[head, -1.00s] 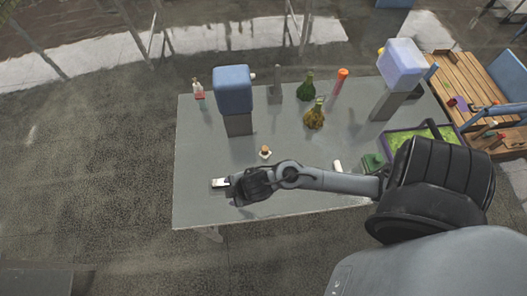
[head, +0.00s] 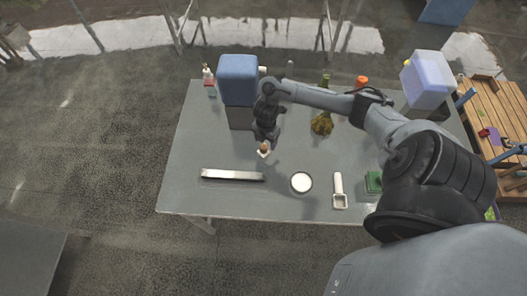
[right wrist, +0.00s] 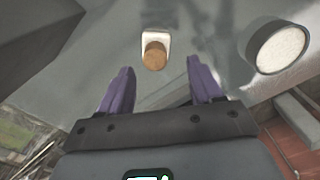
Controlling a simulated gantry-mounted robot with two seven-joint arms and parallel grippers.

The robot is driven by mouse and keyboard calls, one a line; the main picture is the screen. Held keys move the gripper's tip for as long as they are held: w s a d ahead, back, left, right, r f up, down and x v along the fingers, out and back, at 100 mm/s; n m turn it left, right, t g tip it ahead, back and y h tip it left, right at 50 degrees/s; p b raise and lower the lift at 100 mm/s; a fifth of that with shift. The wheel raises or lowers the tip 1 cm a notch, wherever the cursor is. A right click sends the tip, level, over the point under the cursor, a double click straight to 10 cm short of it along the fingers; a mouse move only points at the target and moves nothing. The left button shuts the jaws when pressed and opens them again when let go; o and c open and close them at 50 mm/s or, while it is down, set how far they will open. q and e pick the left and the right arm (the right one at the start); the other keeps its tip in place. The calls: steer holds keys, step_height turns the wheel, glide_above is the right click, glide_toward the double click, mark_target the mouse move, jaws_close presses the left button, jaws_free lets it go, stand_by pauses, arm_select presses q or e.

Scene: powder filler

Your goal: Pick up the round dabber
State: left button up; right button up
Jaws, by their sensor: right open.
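The likely dabber (head: 263,150), a small piece with a round brown knob on a pale base, stands on the grey table. My right gripper (head: 266,136) hangs just above it in the head view, partly covering it. In the right wrist view the brown knob (right wrist: 154,54) is beyond the two open purple fingers (right wrist: 157,88), roughly centred between them. The fingers are apart from it and hold nothing. My left gripper is not in view.
A long metal bar (head: 232,175), a round white-filled dish (head: 301,183) and a white scoop (head: 339,191) lie near the front of the grey table (head: 183,192). A blue-topped stand (head: 238,80) rises close behind my gripper. A yellowish flask (head: 321,123) stands to the right.

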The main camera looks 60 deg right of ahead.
mark_target(264, 146)
steer(key=shift+w+a+f, duration=0.1)
steer(key=shift+w+f, duration=0.1)
steer(key=shift+f, duration=1)
steer(key=shift+w+a+f, duration=0.1)
steer(key=shift+w+f, duration=0.05)
steer(key=shift+f, duration=1)
steer(key=shift+d+f, duration=0.1)
steer(key=shift+f, duration=0.55)
jaws_close()
steer(key=shift+r, duration=0.1)
